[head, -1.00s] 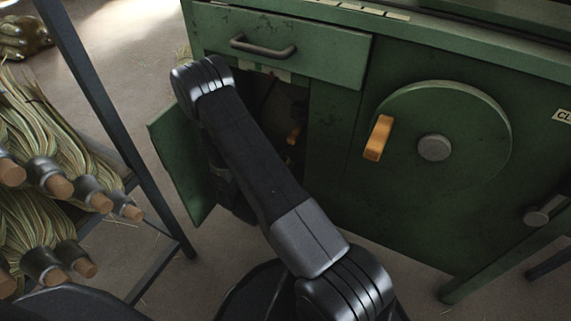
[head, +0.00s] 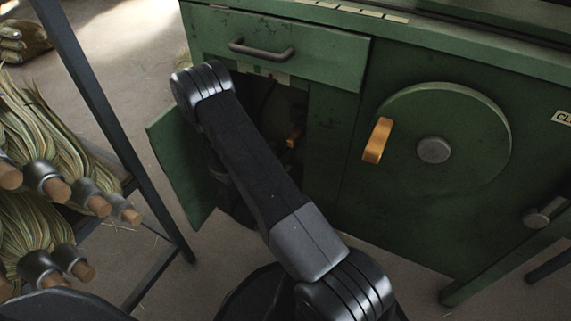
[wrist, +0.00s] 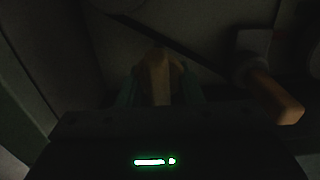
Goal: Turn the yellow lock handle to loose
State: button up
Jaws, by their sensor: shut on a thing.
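In the dark wrist view, a dull yellow handle (wrist: 160,72) stands upright between the fingers of my gripper (wrist: 160,88). The fingers are shut on it from both sides. I take it for the yellow lock handle; its base and its turn angle are too dark to read. In the head view, my arm reaches into the open compartment of the green cabinet (head: 420,220), and my gripper and the yellow handle are hidden there.
An orange-brown grip (wrist: 275,97) is close to the right of my gripper. The open cabinet door (head: 178,170) hangs left of my arm. The drawer (head: 325,65) above is shut. A round disc (head: 470,120) with an orange handle (head: 377,140) is at right. A broom rack (head: 110,110) is at left.

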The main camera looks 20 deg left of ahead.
jog(key=shift+d+m, duration=0.1)
jog(key=shift+m, duration=0.2)
jog(key=o, duration=0.6)
jog(key=s+p, duration=0.1)
jog(key=s, duration=0.3)
jog(key=s+p, duration=0.1)
jog(key=s, duration=0.4)
jog(key=s+a+p, duration=0.1)
jog(key=s, duration=0.3)
jog(key=shift+s+a, duration=0.1)
jog(key=shift+s, duration=0.3)
jog(key=shift+w, duration=0.15)
jog(key=w+b, duration=0.1)
jog(key=w, duration=0.3)
jog(key=w+b, duration=0.1)
jog(key=w, duration=0.4)
jog(key=w+d+b, duration=0.1)
jog(key=w, duration=0.3)
jog(key=shift+w, duration=0.3)
